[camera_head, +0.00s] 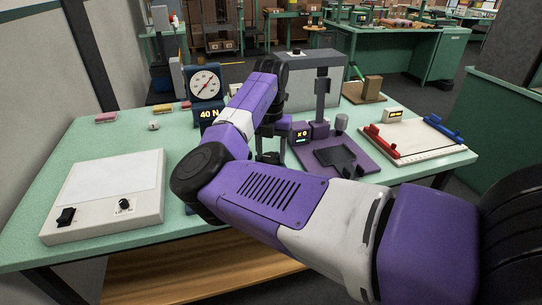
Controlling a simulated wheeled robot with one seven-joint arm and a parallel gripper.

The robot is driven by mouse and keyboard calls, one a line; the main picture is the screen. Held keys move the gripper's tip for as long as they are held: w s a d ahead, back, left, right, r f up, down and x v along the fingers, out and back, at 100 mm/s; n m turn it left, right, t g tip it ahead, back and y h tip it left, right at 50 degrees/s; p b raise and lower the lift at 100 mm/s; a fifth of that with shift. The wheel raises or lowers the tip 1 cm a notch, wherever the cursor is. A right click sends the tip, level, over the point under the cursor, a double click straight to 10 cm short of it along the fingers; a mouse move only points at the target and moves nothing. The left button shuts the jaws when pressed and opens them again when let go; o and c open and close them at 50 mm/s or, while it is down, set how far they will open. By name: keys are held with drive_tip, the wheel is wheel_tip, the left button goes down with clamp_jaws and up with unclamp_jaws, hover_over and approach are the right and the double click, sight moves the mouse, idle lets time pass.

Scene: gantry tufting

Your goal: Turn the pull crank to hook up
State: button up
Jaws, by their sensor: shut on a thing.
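My gripper (270,157) points down over the green bench, in front of the grey box and left of a purple-based device. It is shut on a small dark part low between its fingers, which looks like the pull crank; its shape and angle are mostly hidden by my arm. A dark blue pull gauge (206,88) with a round white dial and red needle stands to the left. Its display reads "40 N". My forearm hides the gauge's lower part and the bench between it and my gripper. Any hook or sample there is hidden.
A purple-based device (312,152) with an "x 0" display stands right of my gripper. A white board (428,142) with red and blue clamps lies farther right. A grey box (318,84) stands behind. A pale panel (105,190) with a black switch and knob lies front left.

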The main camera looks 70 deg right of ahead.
sight(271, 157)
drive_tip(key=shift+r, duration=0.15)
drive_tip(key=o, duration=1.4)
drive_tip(key=shift+c, duration=0.2)
drive_tip(key=shift+r+b, duration=0.3)
drive_tip(key=shift+r, duration=3.55)
